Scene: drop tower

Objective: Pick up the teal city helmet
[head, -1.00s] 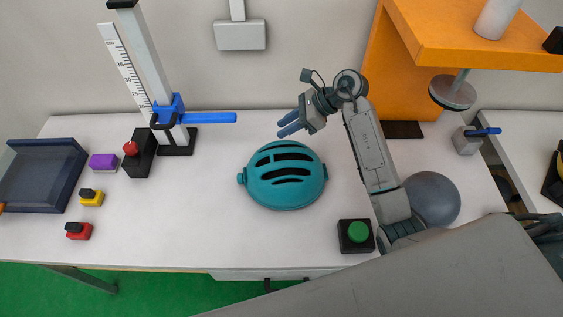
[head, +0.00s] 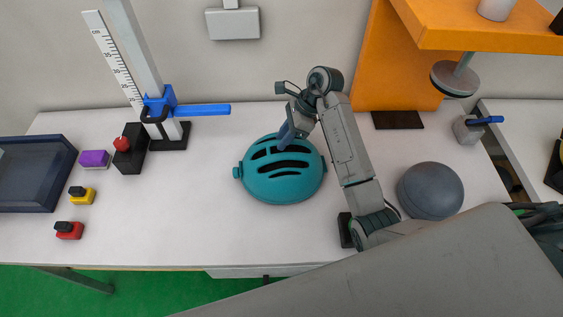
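The teal city helmet (head: 283,184) sits on the white table, dome up, with dark vent slots showing. My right gripper (head: 285,138) is over the helmet's upper right rim, its blue fingers pointing down onto the far part of the shell. The fingers overlap the helmet in the picture; I cannot tell whether they touch it. The fingers are seen edge-on, so their opening does not show. My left gripper is not in view.
A grey ball (head: 430,190) lies right of my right arm. A height gauge with a blue arm (head: 200,110) stands behind left. A dark tray (head: 35,175), purple block (head: 94,159) and black box with red knob (head: 130,150) are left.

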